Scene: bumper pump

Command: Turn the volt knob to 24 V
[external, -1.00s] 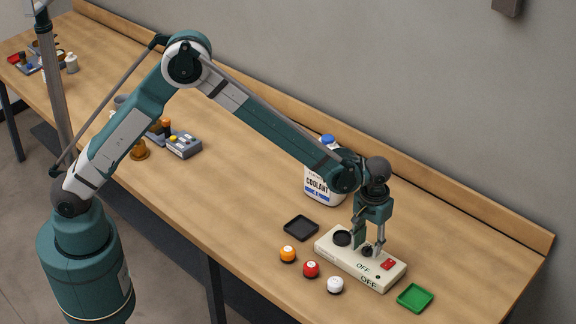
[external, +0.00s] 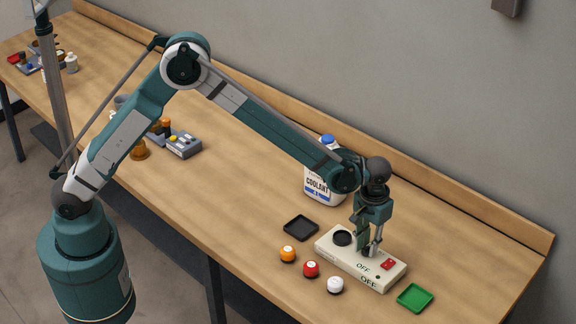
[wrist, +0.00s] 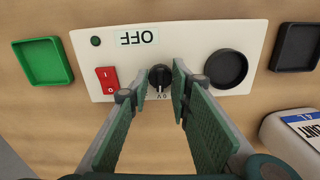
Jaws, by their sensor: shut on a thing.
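The volt knob (wrist: 160,78) is a small black dial with a pale pointer mark, on the cream control panel (wrist: 200,40). A "0 V" label shows at its near side in the wrist view. My gripper (external: 370,247) points straight down over the panel, with one finger on each side of the knob. In the wrist view my gripper (wrist: 161,80) is shut on the knob. The knob is mostly hidden by the fingers in the external view. The panel display (wrist: 137,37) reads "OFF", upside down in the wrist view.
A red rocker switch (wrist: 107,80) and a round black recess (wrist: 226,68) flank the knob.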

